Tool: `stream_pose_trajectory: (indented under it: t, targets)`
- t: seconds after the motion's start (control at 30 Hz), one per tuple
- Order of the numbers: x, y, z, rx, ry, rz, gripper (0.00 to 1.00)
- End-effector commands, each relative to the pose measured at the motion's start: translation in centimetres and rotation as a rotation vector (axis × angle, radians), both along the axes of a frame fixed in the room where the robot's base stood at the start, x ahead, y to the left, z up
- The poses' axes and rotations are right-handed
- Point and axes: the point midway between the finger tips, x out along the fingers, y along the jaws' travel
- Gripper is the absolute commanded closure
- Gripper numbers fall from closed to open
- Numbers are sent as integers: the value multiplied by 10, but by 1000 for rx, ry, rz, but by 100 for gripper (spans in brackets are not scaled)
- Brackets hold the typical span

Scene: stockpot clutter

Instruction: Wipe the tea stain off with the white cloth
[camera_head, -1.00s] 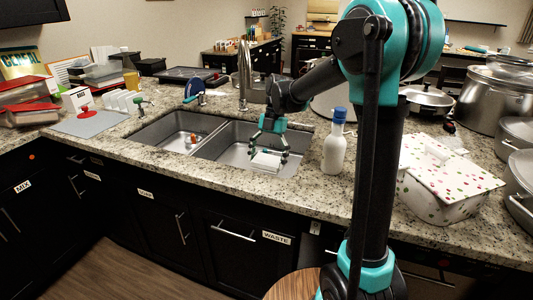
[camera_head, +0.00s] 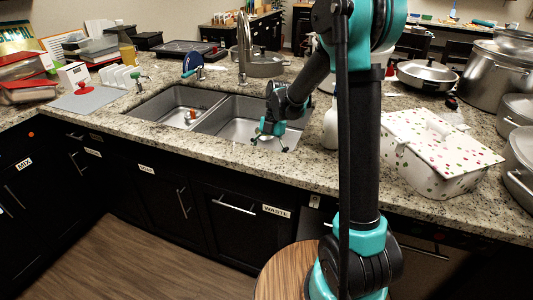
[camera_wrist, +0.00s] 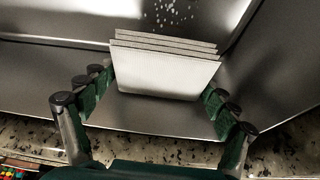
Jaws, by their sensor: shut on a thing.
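My gripper (camera_head: 270,144) is over the front part of the right sink basin (camera_head: 229,130). In the wrist view my gripper (camera_wrist: 160,85) is shut on the white cloth (camera_wrist: 163,74), a flat, layered piece held between the two fingers. The cloth is over the metal of the basin; I cannot tell whether it touches it. In the head view the cloth is mostly hidden by my gripper. I cannot make out a tea stain in either view.
The sink's left basin (camera_head: 165,105) holds a small orange-and-white thing (camera_head: 190,115). The faucet (camera_head: 244,50) stands behind. A white bottle (camera_head: 330,128) is partly behind my arm. A spotted white container (camera_head: 440,155) and pots stand right. The granite counter (camera_head: 165,142) edges the basins.

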Motion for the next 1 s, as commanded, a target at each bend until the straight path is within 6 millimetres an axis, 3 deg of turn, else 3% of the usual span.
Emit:
stream_pose_trajectory:
  t: [0.43,1.0]
  targets:
    - [0,0,-42,0,0,0,60]
    - [0,0,-48,0,0,0,60]
